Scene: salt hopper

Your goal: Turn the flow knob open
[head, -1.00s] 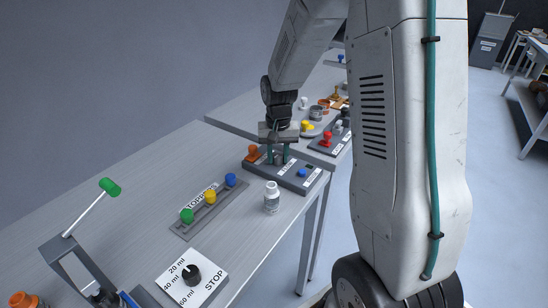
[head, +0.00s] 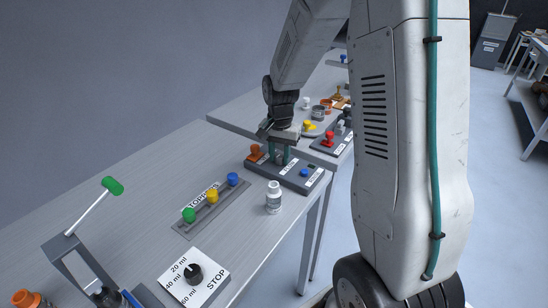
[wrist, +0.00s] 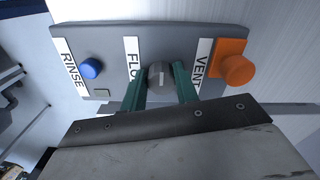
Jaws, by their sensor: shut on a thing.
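The control panel (wrist: 110,35) is a grey box with RINSE, a partly hidden FLOW and VENT labels. The flow knob (wrist: 160,73) is small, dark grey and round, beside the FLOW label in the wrist view. My gripper (wrist: 160,85) has its two green fingers shut on the knob, one on each side. In the head view my gripper (head: 279,157) points down onto the panel (head: 300,179), where the fingers hide most of the knob. How far the knob is turned cannot be told.
An orange vent knob (wrist: 236,70) stands close to one finger; a blue rinse button (wrist: 91,68) is on the other side. In the head view, a white bottle (head: 273,198) and a toppings rack (head: 221,205) stand near the panel. A second table (head: 235,118) is behind.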

